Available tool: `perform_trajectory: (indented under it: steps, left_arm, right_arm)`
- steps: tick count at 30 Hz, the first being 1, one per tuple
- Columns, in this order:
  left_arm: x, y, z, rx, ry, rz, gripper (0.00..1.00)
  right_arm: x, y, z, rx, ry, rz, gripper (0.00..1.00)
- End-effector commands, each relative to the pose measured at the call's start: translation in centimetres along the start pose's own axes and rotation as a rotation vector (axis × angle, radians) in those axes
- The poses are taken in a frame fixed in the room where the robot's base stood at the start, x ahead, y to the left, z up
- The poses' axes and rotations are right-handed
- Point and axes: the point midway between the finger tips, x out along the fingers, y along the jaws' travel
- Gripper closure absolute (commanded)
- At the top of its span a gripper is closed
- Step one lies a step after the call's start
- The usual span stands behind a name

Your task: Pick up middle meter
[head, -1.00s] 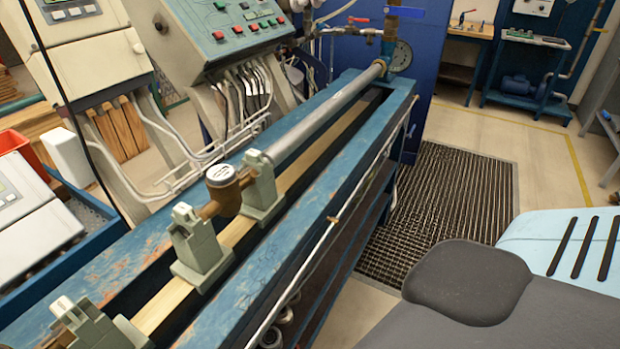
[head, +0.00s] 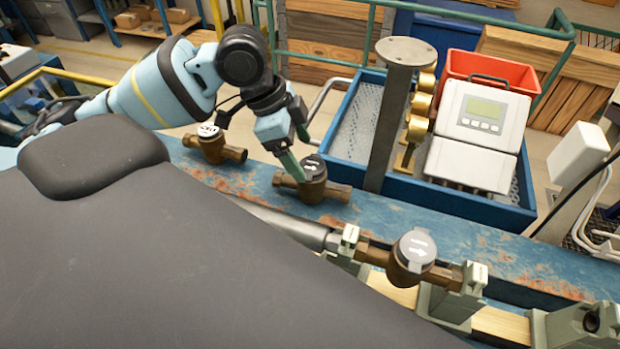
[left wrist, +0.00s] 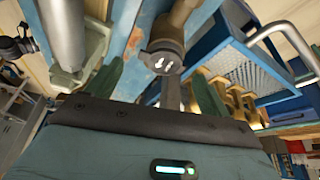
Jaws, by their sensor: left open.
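A brass meter (head: 321,187) with a grey and white lid lies on the blue bench, between two other meters in the head view. My left gripper (head: 300,158) is above and just beside it, with its green fingers open and angled down. In the left wrist view the meter (left wrist: 166,45) shows ahead, between the two fingers (left wrist: 155,85). One finger appears very close to the meter; I cannot tell whether it touches. Another meter (head: 210,145) lies on the bench to the left. A third meter (head: 413,250) is held between clamps at the right. My right gripper is out of view.
A blue tray (head: 480,206) with a white display unit (head: 487,116) and an orange-red bin (head: 490,72) stands behind. A grey post (head: 385,130) with brass fittings rises right of the middle meter. A metal pipe (head: 285,222) lies in front.

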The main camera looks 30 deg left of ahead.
Motion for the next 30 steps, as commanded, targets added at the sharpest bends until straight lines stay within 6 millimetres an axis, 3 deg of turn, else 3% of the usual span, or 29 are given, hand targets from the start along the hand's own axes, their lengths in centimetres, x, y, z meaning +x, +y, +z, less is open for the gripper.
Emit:
perform_trajectory:
  steps: [9,15,24,30]
  left_arm:
    - [2.6,-0.1,0.1,-0.003,0.000,0.002,0.19]
    - [3.1,-0.2,0.2,-0.003,0.001,-0.001,0.19]
    - [7.1,-0.7,0.7,-0.002,0.001,-0.001,0.19]
    - [7.8,-0.8,0.6,-0.001,0.003,-0.006,0.19]
  right_arm:
    - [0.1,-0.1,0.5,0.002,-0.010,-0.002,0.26]
    - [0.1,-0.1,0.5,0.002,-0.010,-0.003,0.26]
    - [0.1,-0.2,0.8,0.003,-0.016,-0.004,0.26]
    - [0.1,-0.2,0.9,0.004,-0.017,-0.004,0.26]
